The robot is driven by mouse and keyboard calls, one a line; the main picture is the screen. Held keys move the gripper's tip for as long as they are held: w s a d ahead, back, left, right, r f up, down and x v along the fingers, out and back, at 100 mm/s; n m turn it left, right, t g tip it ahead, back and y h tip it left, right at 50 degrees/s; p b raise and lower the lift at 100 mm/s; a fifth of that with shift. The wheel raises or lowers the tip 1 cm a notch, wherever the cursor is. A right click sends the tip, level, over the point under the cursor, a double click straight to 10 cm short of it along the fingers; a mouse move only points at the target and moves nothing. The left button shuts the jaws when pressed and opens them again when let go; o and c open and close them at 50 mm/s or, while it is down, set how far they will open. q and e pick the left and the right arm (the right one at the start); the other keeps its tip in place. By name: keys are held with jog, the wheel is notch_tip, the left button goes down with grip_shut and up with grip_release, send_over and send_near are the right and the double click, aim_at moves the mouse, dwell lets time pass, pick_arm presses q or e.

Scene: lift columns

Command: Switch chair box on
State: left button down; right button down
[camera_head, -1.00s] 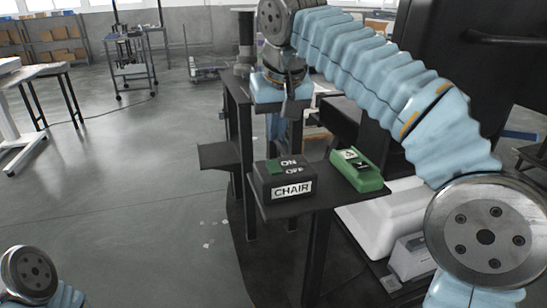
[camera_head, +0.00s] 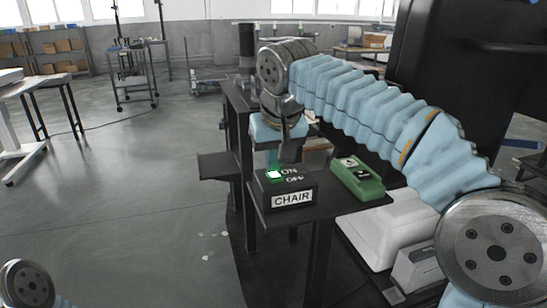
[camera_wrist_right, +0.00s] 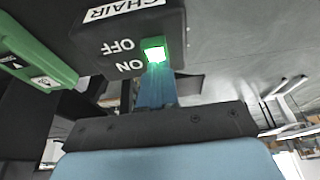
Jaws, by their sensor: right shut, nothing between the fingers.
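The black chair box (camera_head: 301,182) stands on a dark shelf, with a white CHAIR label on its front and ON and OFF on its top. Its switch (camera_head: 275,175) glows bright green; the lit switch also shows in the right wrist view (camera_wrist_right: 154,50). My right gripper (camera_head: 273,163) is shut and empty, pointing down at the switch. In the right wrist view its fingertips (camera_wrist_right: 157,72) end right at the lit switch. I cannot tell if they still touch it. My left gripper is out of view; only part of that arm shows at bottom left.
A green box (camera_head: 357,179) stands right of the chair box on the same dark shelf (camera_head: 312,212). A white unit (camera_head: 393,228) is lower right. A wheeled cart (camera_head: 133,78) stands farther back. The floor at left is open.

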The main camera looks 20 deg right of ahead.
aim_at(277, 177)
jog(key=shift+s+f, duration=0.1)
jog(key=shift+f, duration=0.25)
jog(key=shift+s, duration=0.15)
jog(key=shift+s+f+b, duration=0.1)
jog(key=shift+s+b, duration=0.25)
jog(key=shift+s, duration=0.25)
jog(key=r+p, duration=0.5)
jog(key=shift+s, duration=0.25)
jog(key=v, duration=0.9)
jog(key=shift+s+r+b, duration=0.2)
jog(key=shift+r+b, duration=0.1)
jog(key=shift+b, duration=0.05)
